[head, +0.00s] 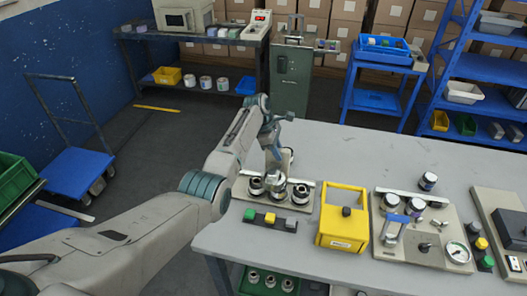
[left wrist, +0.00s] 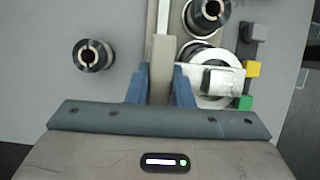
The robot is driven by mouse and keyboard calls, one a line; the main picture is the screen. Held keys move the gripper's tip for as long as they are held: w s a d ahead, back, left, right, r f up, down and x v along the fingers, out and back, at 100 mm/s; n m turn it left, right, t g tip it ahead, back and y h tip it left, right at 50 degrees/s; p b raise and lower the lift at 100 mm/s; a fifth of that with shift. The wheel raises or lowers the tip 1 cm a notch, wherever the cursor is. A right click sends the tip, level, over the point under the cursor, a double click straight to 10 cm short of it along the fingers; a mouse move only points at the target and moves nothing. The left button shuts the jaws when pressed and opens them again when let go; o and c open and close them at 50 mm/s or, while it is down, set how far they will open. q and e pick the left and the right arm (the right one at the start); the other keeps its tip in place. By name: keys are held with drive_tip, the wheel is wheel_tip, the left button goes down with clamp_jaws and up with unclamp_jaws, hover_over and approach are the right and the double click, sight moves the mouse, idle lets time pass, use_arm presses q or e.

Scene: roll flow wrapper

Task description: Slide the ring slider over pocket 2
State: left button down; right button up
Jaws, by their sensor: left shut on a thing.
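My left gripper (head: 275,163) is over the left fixture plate (head: 236,190) on the table. In the left wrist view its blue fingers (left wrist: 160,88) are shut on a pale upright bar (left wrist: 161,62), which I take for the ring slider's handle. A white ring (left wrist: 188,55) shows just right of the bar, beside a white piece with a square block (left wrist: 220,80). Several dark-and-silver round parts (head: 256,186) stand in a row on the plate. Part of the row is hidden by the gripper, and I cannot tell which pocket the ring is over. My right gripper is not in view.
Green (head: 249,215), yellow (head: 270,218) and grey blocks sit before the plate. A loose dark round part (left wrist: 95,55) stands left of the bar. The table's back is clear.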

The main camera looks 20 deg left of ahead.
use_arm(q)
drive_tip(key=shift+d+r, duration=0.1)
drive_tip(key=shift+d, duration=0.85)
drive_tip(key=shift+w+d, duration=0.1)
drive_tip(key=shift+d, duration=0.05)
drive_tip(key=c, duration=1.3)
unclamp_jaws()
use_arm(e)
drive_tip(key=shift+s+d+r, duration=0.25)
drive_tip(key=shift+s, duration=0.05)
